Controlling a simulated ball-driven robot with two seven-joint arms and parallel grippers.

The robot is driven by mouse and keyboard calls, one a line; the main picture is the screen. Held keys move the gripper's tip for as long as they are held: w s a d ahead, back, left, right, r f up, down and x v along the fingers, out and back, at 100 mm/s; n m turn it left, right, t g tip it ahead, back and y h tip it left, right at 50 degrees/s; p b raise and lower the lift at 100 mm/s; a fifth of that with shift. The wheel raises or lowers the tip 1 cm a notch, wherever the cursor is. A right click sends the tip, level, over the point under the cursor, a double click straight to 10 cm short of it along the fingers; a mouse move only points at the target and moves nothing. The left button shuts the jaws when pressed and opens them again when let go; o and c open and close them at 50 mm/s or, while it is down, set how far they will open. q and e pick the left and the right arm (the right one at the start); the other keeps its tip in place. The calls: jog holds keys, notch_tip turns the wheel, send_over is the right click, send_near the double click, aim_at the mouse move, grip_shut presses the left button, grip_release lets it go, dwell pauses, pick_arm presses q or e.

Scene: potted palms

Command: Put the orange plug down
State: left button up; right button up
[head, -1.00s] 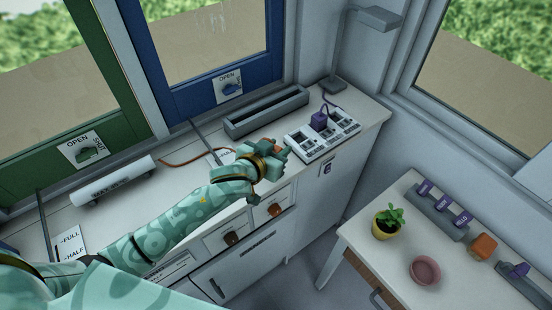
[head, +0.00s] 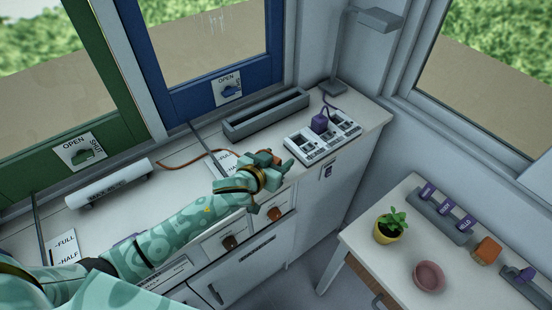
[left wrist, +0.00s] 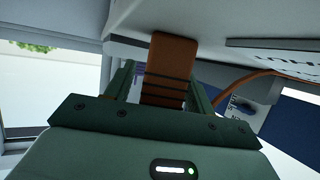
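The orange plug (left wrist: 168,75), with dark bands across it, sits between the fingers of my left gripper (left wrist: 160,90) in the left wrist view. In the head view only a small part of the plug (head: 277,159) shows between the fingers of my left gripper (head: 278,170), over the counter's front edge. The gripper appears shut on it. The plug's orange cord (head: 185,161) runs left across the counter (head: 150,205); it also shows in the left wrist view (left wrist: 240,81). Whether the plug touches the counter is hidden. My right gripper is out of view.
A white socket strip (head: 330,147) with a purple plug (head: 319,123) stands right of the gripper. A grey trough (head: 265,117) and a lamp (head: 334,87) are behind. A white roll (head: 110,184) lies left. A side table (head: 405,195) holds a potted plant (head: 388,232) and pink bowl (head: 429,276).

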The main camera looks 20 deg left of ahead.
pick_arm(q)
jog(key=shift+r, duration=0.25)
jog(key=p+v, duration=0.2)
jog(key=v, duration=0.9)
jog(key=shift+s+r, duration=0.1)
jog(key=shift+s+a+r, duration=0.15)
jog(key=shift+s, duration=0.15)
